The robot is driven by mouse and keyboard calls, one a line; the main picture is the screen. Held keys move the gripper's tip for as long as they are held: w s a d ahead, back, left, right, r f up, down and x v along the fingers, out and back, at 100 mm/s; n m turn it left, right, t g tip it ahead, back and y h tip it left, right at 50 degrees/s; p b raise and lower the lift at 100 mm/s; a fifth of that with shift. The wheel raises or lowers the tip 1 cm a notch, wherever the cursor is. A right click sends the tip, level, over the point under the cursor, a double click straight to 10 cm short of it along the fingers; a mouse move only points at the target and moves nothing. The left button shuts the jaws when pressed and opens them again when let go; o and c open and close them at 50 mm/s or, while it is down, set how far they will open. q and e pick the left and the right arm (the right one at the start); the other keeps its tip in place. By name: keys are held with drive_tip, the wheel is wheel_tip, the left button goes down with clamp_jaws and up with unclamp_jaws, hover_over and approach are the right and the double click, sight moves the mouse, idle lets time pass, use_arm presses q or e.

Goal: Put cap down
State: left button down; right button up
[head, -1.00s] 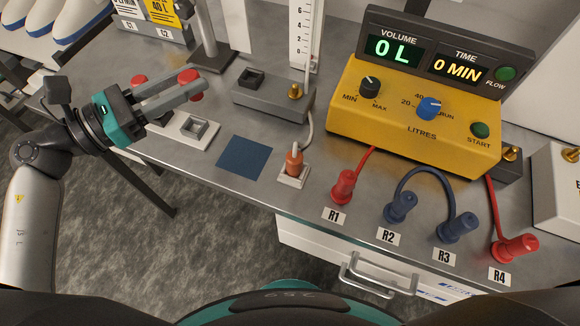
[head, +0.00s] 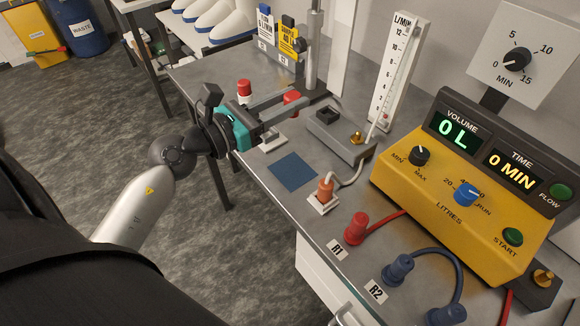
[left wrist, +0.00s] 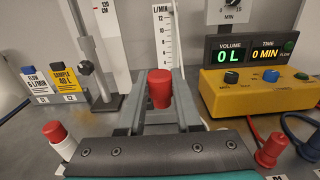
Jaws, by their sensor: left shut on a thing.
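My left gripper (head: 300,97) is shut on a red cap (head: 291,98) and holds it over the back left part of the steel bench. In the left wrist view the red cap (left wrist: 160,88) sits between the two grey fingers, upright and wider at the top. The fingers hide part of the cap in the head view. A blue square mat (head: 295,171) lies bare on the bench, in front of the gripper. My right gripper is not in view.
A white vessel with a red top (head: 244,90) stands left of my gripper. A grey block (head: 345,137), an orange plug (head: 325,188) and the yellow console (head: 430,185) stand to the right. A vertical post (head: 314,50) rises just behind.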

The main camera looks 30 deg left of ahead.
use_arm(q)
drive_tip(key=b, duration=0.6)
hover_over(288, 173)
wheel_tip(288, 173, down, 11)
drive_tip(key=shift+d+f, duration=0.1)
drive_tip(key=shift+f, duration=0.05)
wheel_tip(288, 173, down, 4)
drive_tip(key=shift+f+b, duration=0.2)
drive_tip(key=shift+b, duration=0.7)
drive_tip(key=shift+f, duration=0.5)
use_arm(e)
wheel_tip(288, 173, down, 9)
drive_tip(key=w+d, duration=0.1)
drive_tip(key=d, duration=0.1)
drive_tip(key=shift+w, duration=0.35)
use_arm(q)
drive_tip(key=c, duration=0.7)
unclamp_jaws()
drive_tip(key=shift+o, duration=0.5)
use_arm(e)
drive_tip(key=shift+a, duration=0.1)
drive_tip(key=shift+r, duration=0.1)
